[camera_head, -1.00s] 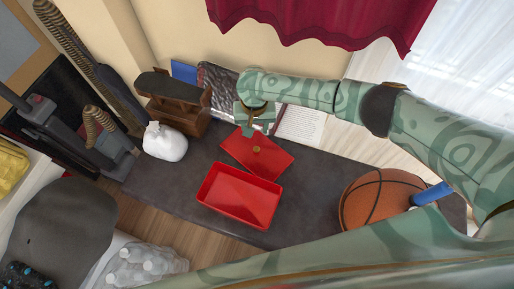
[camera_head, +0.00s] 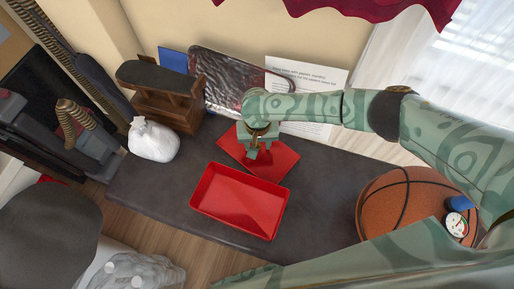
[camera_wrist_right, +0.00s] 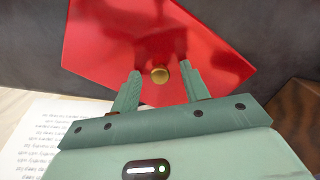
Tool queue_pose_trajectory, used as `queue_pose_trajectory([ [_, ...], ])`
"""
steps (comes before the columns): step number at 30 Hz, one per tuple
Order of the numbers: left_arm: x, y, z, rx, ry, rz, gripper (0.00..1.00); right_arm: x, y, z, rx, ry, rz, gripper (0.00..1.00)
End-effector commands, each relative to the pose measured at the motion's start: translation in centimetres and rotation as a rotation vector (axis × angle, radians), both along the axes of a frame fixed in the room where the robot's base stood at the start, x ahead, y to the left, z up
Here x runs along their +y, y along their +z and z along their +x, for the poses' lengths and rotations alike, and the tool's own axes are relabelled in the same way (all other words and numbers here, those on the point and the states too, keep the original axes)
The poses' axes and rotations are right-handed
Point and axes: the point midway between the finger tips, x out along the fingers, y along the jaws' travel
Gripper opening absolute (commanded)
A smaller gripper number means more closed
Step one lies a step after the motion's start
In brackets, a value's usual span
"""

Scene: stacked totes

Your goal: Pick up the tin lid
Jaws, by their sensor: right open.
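The red tin lid (camera_head: 279,163) lies on the dark grey surface just behind the open red tin (camera_head: 238,200). In the right wrist view the lid (camera_wrist_right: 105,45) has a small round brass knob (camera_wrist_right: 160,74) near its middle. My right gripper (camera_head: 255,153) is over the lid and hides part of it in the head view. In the wrist view the right gripper (camera_wrist_right: 158,82) is open, its two fingers on either side of the knob, with a gap to each. The exact height above the lid is unclear. My left gripper is not in view.
A basketball (camera_head: 400,205) stands to the right. A white bag (camera_head: 153,140) and a wooden holder (camera_head: 165,98) are at the left. A shiny tray (camera_head: 225,80) and a printed sheet (camera_head: 305,75) are behind my right gripper. The dark surface is free right of the tin.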

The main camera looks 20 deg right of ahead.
Motion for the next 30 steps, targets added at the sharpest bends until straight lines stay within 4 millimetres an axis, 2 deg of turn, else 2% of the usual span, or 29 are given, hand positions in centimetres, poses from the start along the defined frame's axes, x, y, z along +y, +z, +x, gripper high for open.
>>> queue_pose_trajectory([
  [1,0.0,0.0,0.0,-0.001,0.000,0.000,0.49,0.0,0.1,0.0,-0.001,0.000,0.000,0.46],
  [6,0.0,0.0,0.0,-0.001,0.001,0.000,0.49,0.0,0.1,0.0,-0.001,0.000,0.000,0.00],
  [15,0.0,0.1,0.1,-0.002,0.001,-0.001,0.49,0.0,0.2,0.0,-0.001,0.000,0.000,0.00],
  [19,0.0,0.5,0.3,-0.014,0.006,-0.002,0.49,0.0,1.0,0.1,-0.003,0.000,-0.001,0.00],
  [21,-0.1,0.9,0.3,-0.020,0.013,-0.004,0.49,0.0,1.9,0.1,-0.005,-0.001,0.000,0.00],
  [23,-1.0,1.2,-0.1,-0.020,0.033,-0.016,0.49,0.0,3.0,0.1,-0.007,-0.001,0.001,0.00],
  [30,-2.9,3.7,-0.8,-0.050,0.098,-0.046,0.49,0.0,8.5,0.2,-0.010,-0.001,0.001,0.00],
])
